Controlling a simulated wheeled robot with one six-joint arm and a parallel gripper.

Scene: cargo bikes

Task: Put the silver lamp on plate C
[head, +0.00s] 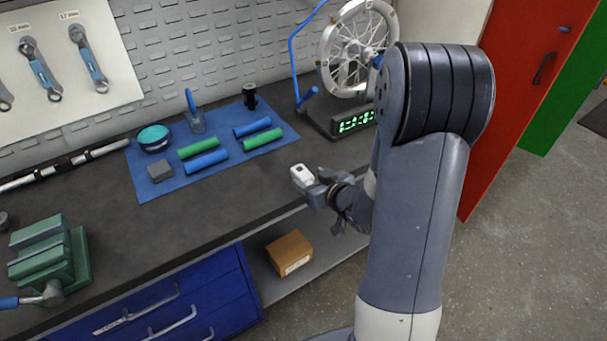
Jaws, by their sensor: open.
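A small pale silver, box-like thing with a dark spot (302,176), which looks like the silver lamp, is near the bench's front edge. My gripper (313,182) is open right at it, with its dark fingers close to the thing's right side. I cannot tell whether they touch it or whether it rests on the bench. No plate marked C can be made out in this view.
A blue mat (142,182) holds green and blue grips, a teal-topped tin (154,138), a cup, a grey block and a black cylinder (249,96). Bare bench lies between mat and front edge.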

